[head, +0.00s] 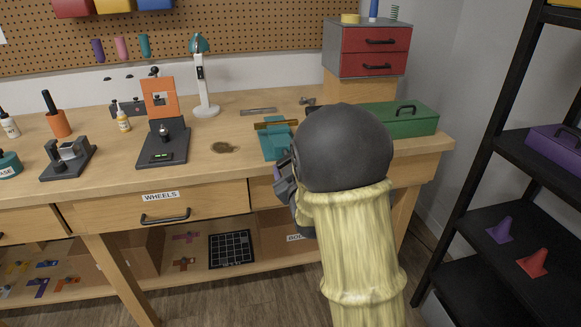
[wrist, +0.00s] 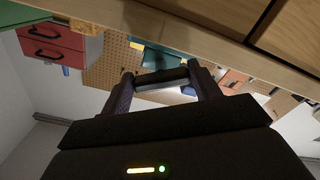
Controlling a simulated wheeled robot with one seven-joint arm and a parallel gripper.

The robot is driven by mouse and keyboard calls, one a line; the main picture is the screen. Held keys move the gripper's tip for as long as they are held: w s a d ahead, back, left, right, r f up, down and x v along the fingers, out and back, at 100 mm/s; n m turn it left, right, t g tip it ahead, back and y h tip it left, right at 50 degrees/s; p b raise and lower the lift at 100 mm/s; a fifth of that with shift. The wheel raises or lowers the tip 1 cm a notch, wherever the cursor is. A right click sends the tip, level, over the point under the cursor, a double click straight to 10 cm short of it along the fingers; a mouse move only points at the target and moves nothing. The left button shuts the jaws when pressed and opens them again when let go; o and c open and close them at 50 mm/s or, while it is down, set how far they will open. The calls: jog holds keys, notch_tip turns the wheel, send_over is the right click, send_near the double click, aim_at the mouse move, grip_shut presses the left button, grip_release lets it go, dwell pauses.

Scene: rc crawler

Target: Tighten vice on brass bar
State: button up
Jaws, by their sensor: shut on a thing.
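The teal vice (head: 272,144) stands at the front edge of the workbench, left of my arm in the head view. The brass bar (head: 277,125) lies across the top of the vice, between its jaws as far as I can see. My gripper (head: 287,178) is at the bench's front edge, just below the vice, partly hidden by my wrist. In the wrist view my two dark fingers (wrist: 165,80) are shut on the vice handle (wrist: 160,84), a dark bar that spans between them. The vice's teal underside (wrist: 163,59) shows beyond it. The jaw gap is too small to judge.
A green toolbox (head: 398,122) stands right of the vice, with a red drawer unit (head: 372,50) behind. A dark stand with an orange plate (head: 160,97) and a lamp (head: 204,85) are to the left. The drawer front (head: 160,210) lies below the bench edge. A black shelf (head: 500,175) stands far right.

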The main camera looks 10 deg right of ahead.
jog(key=shift+f, duration=0.2)
jog(key=o, duration=1)
jog(key=shift+r, duration=0.1)
